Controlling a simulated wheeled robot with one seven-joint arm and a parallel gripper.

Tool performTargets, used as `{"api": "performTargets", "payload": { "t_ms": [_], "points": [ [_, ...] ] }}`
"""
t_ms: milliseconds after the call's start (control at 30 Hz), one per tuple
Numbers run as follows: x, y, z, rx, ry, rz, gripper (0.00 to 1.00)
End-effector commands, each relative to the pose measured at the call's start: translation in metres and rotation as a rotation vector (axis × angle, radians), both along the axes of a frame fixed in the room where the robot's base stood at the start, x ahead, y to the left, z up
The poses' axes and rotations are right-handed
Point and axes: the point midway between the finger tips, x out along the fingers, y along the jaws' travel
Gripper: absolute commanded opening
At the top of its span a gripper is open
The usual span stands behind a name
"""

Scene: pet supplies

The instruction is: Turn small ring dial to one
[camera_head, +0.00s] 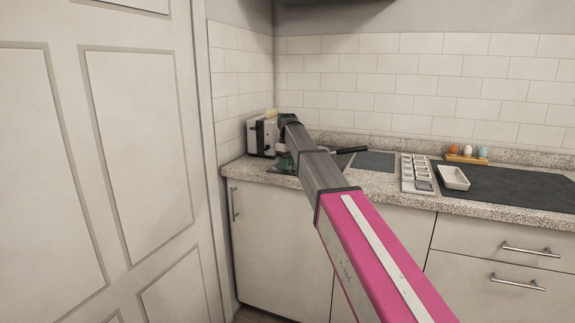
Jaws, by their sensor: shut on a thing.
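A white and black toaster (262,136) stands in the left corner of the counter, with a slice of bread showing at its top. My gripper (283,152) is at the far end of my arm, right beside the toaster's right side. It is mostly hidden behind my dark wrist, and the fingertips cannot be made out. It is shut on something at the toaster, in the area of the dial. The small ring dial itself is hidden, so its setting cannot be read.
A dark green thing lies low by my gripper. A black handle sticks out right of my arm. Further right are a dark board (374,162), a light panel of squares (416,172), a white dish (453,178), and an egg holder (466,158). A door (110,160) stands left.

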Motion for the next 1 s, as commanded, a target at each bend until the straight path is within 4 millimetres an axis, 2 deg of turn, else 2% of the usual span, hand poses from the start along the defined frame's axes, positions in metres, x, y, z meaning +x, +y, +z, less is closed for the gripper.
{"api": "performTargets", "payload": {
  "t_ms": [300, 767, 800, 833, 867, 1000],
  "points": [
    [0.0003, 0.0002, 0.0006, 0.0, -0.001, -0.088, 0.13],
    [0.0004, 0.0002, 0.0007, 0.0, -0.001, -0.097, 0.13],
    [0.0004, 0.0002, 0.0007, 0.0, -0.001, -0.097, 0.49],
    [0.0004, 0.0002, 0.0006, 0.0, -0.001, -0.097, 0.59],
    [0.0004, 0.0002, 0.0006, 0.0, -0.001, -0.097, 0.62],
    [0.0002, 0.0001, 0.0004, 0.0, 0.0, -0.097, 0.62]
  ]
}}
